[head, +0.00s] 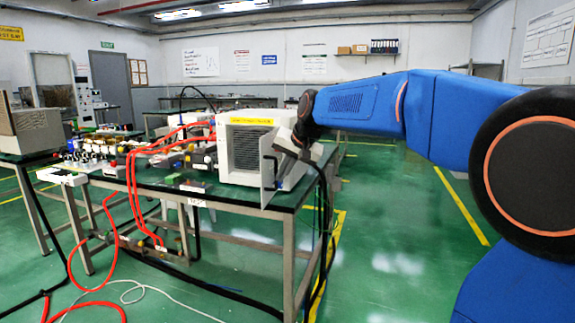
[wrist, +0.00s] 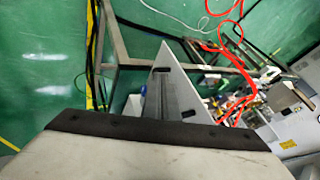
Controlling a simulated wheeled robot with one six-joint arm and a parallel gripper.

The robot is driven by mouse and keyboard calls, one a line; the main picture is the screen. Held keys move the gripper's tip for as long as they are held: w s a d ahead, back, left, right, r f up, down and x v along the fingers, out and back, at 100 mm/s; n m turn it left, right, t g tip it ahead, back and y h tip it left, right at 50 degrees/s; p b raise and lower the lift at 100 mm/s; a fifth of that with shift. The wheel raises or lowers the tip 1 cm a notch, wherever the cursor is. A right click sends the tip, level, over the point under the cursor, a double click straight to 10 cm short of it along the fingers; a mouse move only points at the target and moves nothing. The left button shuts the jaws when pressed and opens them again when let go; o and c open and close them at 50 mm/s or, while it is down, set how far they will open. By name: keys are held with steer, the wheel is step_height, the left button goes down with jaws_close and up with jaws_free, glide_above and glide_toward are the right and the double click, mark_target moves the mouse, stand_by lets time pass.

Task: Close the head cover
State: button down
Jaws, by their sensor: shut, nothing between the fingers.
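The microwave generator's white head box (head: 240,150) stands at the near right end of the dark-topped table. A thin grey plate, which looks like the head cover (head: 268,182), stands out upright from the box's right side, swung away from it. My gripper (head: 297,150) is at the box's right end, behind and above the plate; its fingers are too small to make out there. In the wrist view a pale block with a black edge, apparently my gripper (wrist: 158,140), fills the bottom. A grey pointed plate with dark slots (wrist: 178,88) shows just beyond it. I cannot tell whether they touch.
The table (head: 250,202) carries several devices and red hoses (head: 133,185) left of the box. Hoses and cables also lie on the floor at lower left. My blue arm reaches in from the right. The green floor (head: 400,240) right of the table is open.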

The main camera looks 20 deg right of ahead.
mark_target(263, 184)
steer(key=w+a, duration=0.1)
steer(key=a, duration=0.1)
steer(key=w+a, duration=0.1)
steer(key=shift+w+a+f, duration=0.3)
steer(key=shift+a+f, duration=0.05)
